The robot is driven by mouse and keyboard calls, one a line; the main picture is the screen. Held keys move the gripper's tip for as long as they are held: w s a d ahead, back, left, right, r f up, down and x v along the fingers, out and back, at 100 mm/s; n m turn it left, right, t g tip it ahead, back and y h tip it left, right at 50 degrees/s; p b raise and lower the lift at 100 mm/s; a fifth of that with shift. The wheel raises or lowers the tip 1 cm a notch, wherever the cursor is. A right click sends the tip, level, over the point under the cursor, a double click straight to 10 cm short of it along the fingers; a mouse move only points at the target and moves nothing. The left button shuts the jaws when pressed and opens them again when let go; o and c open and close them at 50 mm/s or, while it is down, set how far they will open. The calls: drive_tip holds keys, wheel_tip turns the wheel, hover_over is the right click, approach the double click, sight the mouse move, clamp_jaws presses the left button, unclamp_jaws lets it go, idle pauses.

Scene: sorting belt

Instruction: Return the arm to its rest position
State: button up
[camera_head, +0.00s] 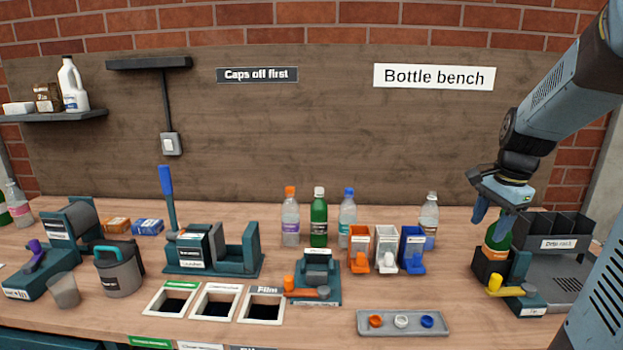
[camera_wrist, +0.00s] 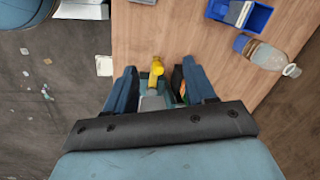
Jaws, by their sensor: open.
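My gripper (camera_head: 493,215) hangs at the right of the bench, its two blue fingers pointing down. It is above a teal fixture with a yellow handle (camera_head: 503,288). A green bottle (camera_head: 497,243) with an orange label stands in that fixture, its top hidden behind the gripper. In the wrist view my gripper (camera_wrist: 162,82) has its fingers spread apart, with the yellow handle (camera_wrist: 156,68) showing between them. I cannot tell whether a finger touches the bottle.
The drip rack (camera_head: 560,232) stands close to the right of my gripper. A clear bottle (camera_head: 429,217) stands to its left, behind the blue dispenser (camera_head: 411,246). A grey tray with three caps (camera_head: 402,331) lies at the front.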

drive_tip(key=s+a+r+n+t, duration=0.2)
drive_tip(key=s+a+r+n, duration=0.1)
drive_tip(key=s+a+n, duration=0.4)
drive_tip(key=s+a+r+n+t, duration=0.1)
drive_tip(key=s+a+r+n, duration=0.2)
drive_tip(key=s+a+n, duration=0.4)
drive_tip(key=shift+s+a+t+h, duration=0.3)
drive_tip(key=shift+s+a+t, duration=0.1)
drive_tip(key=shift+s+a, duration=0.5)
drive_tip(key=shift+d, duration=0.2)
